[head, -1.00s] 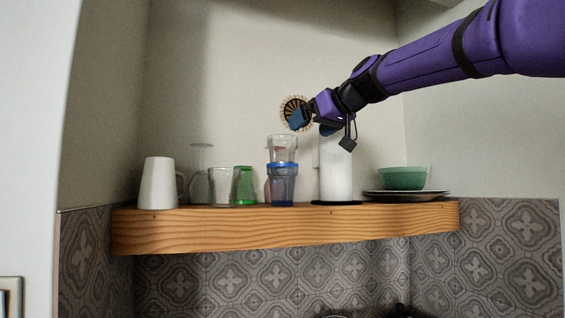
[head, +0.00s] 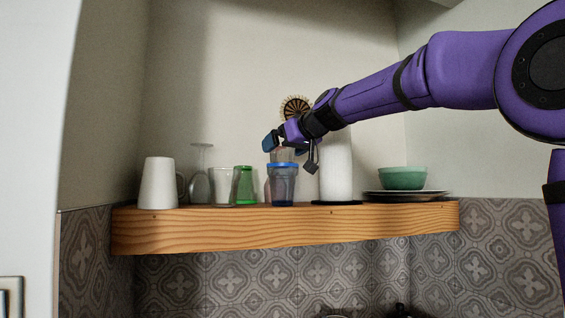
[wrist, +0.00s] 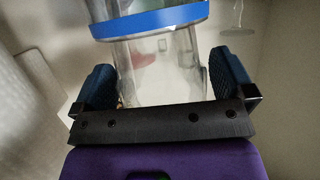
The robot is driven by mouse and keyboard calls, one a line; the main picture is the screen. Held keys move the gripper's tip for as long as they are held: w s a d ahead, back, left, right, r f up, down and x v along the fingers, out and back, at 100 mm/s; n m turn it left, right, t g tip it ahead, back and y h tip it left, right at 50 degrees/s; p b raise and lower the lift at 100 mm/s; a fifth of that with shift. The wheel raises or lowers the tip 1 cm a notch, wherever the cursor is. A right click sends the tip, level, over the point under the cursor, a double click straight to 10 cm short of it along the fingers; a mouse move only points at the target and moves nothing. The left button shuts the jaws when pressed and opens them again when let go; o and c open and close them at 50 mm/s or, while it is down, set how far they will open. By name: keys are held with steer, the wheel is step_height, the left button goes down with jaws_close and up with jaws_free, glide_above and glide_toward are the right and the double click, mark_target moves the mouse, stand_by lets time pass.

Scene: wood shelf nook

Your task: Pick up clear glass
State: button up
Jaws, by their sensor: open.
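A clear glass (head: 283,156) stands on top of, or nested into, the blue-rimmed blue glass (head: 282,186) on the wood shelf; which of the two I cannot tell. My gripper (head: 286,146) is open at the height of the clear glass, its blue finger pads to either side. In the wrist view the clear glass (wrist: 158,68) lies between the spread pads of my gripper (wrist: 163,84), with the blue rim (wrist: 150,20) beyond it. Gaps show beside the glass, so no grip is seen. In the head view my fingers hide its upper part.
The wood shelf (head: 290,228) also holds a white mug (head: 158,184), an upturned stemmed glass (head: 199,184), a short clear cup (head: 221,186) and a green glass (head: 245,186). A paper towel roll (head: 337,178) stands close right, with a green bowl (head: 402,178) on plates beyond.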

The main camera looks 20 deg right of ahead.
steer(key=c, duration=0.9)
steer(key=shift+r, duration=0.1)
steer(key=shift+r, duration=4.95)
